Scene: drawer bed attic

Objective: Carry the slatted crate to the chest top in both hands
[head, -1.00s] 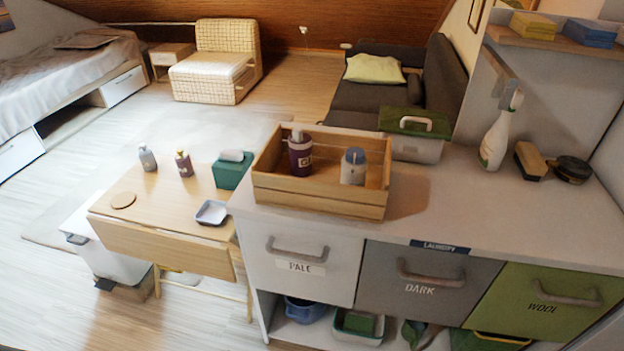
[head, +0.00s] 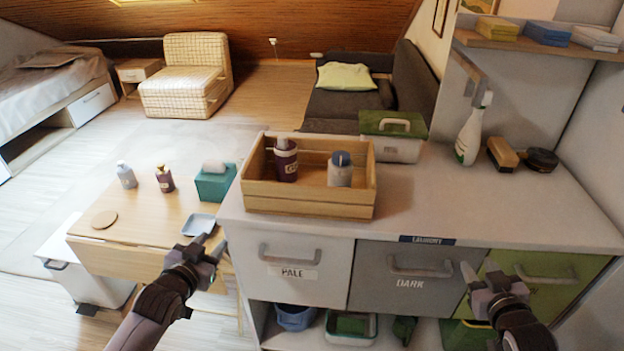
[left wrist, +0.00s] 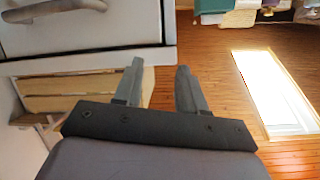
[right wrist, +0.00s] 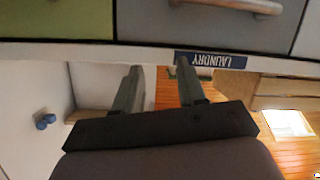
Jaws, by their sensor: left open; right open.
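The slatted crate (head: 308,200) is light wood and sits upright on the left part of the chest top (head: 450,215). It holds a purple bottle (head: 286,162) and a grey jar with a blue lid (head: 340,170). My left gripper (head: 207,246) is open and empty, left of the chest and lower left of the crate; its fingers show in the left wrist view (left wrist: 160,88). My right gripper (head: 487,276) is open and empty in front of the chest's drawers, right of and below the crate; its fingers show in the right wrist view (right wrist: 160,88).
A spray bottle (head: 473,135), a brush (head: 502,153) and a dark round tin (head: 541,160) stand at the back right. The chest top right of the crate is clear. A small table (head: 135,225) stands to the left.

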